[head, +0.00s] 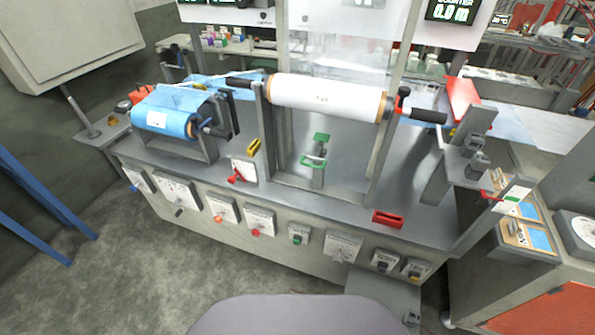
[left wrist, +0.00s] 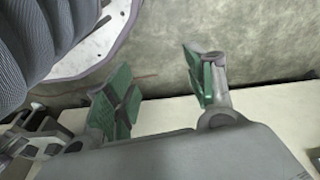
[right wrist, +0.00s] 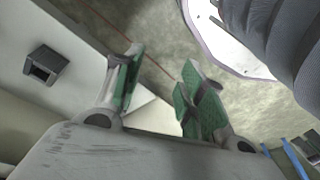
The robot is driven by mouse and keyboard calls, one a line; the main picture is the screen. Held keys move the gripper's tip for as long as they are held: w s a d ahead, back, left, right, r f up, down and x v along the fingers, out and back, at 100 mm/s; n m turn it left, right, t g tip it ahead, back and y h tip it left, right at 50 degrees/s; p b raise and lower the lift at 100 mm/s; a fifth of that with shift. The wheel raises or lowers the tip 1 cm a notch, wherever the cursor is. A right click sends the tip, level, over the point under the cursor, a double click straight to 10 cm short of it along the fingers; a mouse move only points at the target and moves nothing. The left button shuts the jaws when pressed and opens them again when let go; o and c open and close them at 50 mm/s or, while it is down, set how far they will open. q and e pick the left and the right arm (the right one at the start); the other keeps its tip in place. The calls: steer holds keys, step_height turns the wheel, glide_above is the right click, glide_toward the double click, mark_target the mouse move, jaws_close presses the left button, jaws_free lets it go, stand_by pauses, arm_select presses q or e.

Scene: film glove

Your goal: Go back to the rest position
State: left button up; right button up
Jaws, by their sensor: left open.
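My left gripper (left wrist: 160,82) is in the left wrist view, with its green-padded fingers spread apart and nothing between them. My right gripper (right wrist: 158,88) is in the right wrist view, also with its green-padded fingers apart and nothing between them. Neither gripper nor arm shows in the head view. Concrete floor lies behind the fingers in both wrist views, with pale surfaces close by. A film machine (head: 240,185) stands in front of me in the head view.
The machine bears a blue film roll (head: 165,121) and a white roll (head: 326,97). Its front has several switch panels, and a red handle (head: 388,218) lies near the edge. Blue rails (head: 40,212) stand at left, a cabinet (head: 530,290) at right. Floor (head: 110,270) at front left is clear.

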arm_select(q)
steer(key=s+a+p, duration=0.3)
steer(key=s+p, duration=0.6)
steer(key=s, duration=0.1)
steer(key=s+a+r+g+p, duration=0.1)
steer(key=s+a+p, duration=0.2)
steer(key=s+p, duration=0.6)
steer(key=shift+s+a+y, duration=0.35)
steer(key=shift+a+y, duration=0.05)
arm_select(e)
steer(key=s+d, duration=0.3)
steer(key=s, duration=0.7)
steer(key=s+d+r+g, duration=0.1)
steer(key=s+d, duration=0.2)
steer(key=s, duration=0.6)
steer(key=shift+s+d+h, duration=0.35)
steer(key=shift+h, duration=0.05)
